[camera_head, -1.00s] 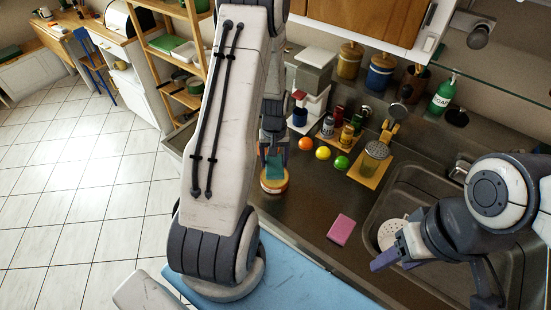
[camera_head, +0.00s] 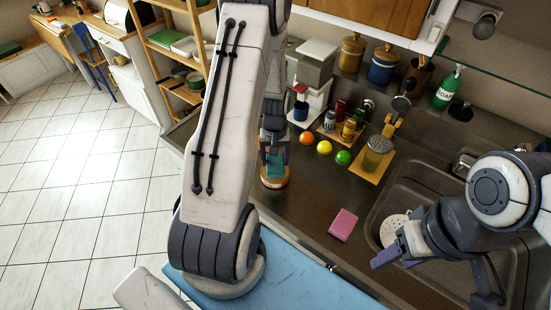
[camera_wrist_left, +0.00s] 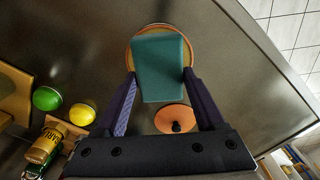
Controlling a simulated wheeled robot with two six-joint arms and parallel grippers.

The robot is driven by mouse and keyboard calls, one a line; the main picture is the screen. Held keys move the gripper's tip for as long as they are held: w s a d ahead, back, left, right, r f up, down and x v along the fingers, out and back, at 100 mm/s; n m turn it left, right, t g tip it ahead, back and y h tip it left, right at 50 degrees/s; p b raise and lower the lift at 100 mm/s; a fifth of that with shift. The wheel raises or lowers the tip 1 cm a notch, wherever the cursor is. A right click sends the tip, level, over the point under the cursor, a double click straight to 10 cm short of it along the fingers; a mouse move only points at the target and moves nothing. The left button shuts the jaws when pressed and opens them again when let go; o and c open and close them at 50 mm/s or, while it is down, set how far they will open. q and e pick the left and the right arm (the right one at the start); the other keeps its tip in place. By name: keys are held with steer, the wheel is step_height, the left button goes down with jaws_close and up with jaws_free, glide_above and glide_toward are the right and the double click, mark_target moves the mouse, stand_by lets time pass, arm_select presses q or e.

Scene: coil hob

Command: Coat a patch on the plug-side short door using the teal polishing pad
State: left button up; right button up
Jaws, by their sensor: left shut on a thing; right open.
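The teal polishing pad (camera_head: 274,166) is held between the fingers of my left gripper (camera_wrist_left: 160,80), which is shut on it. In the left wrist view the pad (camera_wrist_left: 158,62) covers the middle of a round orange-rimmed tin (camera_wrist_left: 133,45). The tin also shows in the head view (camera_head: 275,183), on the worktop under the pad. I cannot tell whether the pad touches the tin's contents. My right gripper (camera_head: 390,255) is open and empty by the sink. I cannot pick out the plug-side short door in these views.
An orange lid with a dark knob (camera_wrist_left: 172,119) lies near the tin. Yellow (camera_head: 324,147) and green (camera_head: 343,157) balls, an orange ball (camera_head: 306,138) and a pink sponge (camera_head: 343,224) lie on the worktop. The sink (camera_head: 445,200) is at the right.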

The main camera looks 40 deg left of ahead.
mark_target(275, 161)
arm_select(q)
steer(key=shift+f+b, duration=0.45)
steer(key=shift+f, duration=0.1)
stand_by(1.3)
steer(key=shift+r+p, duration=2.85)
steer(key=shift+r, duration=0.7)
